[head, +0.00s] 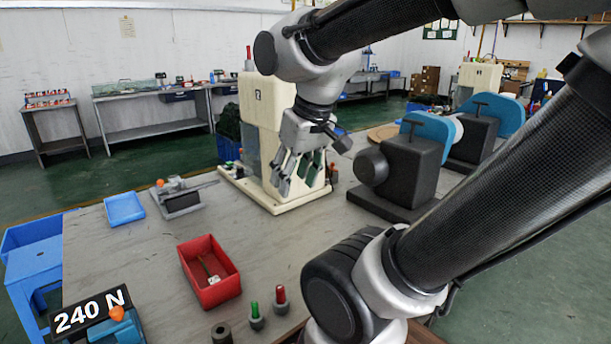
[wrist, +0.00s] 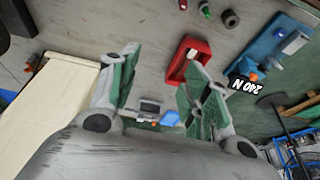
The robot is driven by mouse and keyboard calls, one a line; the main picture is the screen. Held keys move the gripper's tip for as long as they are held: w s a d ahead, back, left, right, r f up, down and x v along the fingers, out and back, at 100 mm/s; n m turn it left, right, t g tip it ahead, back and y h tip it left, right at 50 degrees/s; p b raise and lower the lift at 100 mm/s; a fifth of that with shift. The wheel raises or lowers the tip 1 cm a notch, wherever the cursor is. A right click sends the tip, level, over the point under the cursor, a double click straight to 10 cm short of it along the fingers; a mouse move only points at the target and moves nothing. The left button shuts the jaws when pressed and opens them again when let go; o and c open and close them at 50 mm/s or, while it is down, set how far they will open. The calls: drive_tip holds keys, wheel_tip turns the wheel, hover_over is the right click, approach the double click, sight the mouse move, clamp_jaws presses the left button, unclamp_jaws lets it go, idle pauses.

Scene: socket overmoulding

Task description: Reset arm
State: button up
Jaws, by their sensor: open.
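My gripper (head: 297,172) hangs in the air above the table (head: 145,270), in front of a cream machine (head: 268,120). Its fingers point downward and are spread apart, with nothing between them. In the wrist view, my gripper (wrist: 150,95) shows two green-padded fingers standing wide open, with the table and floor behind. The arm is bent, with its upper links crossing the top and right of the head view.
A red bin (head: 232,284) holds a small part. A blue tray (head: 124,209), a grey fixture (head: 182,199), green (head: 255,312) and red (head: 280,296) pegs and a "240 N" display (head: 90,312) surround it. Black-and-blue machines (head: 410,165) stand right. The table's middle is clear.

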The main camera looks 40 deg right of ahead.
drive_tip(key=shift+s+d+r, duration=0.15)
drive_tip(key=shift+s+d, duration=0.05)
drive_tip(key=shift+s, duration=0.45)
drive_tip(key=shift+s+d+r, duration=0.15)
drive_tip(key=shift+s+d, duration=0.05)
drive_tip(key=shift+s, duration=0.4)
idle(0.3)
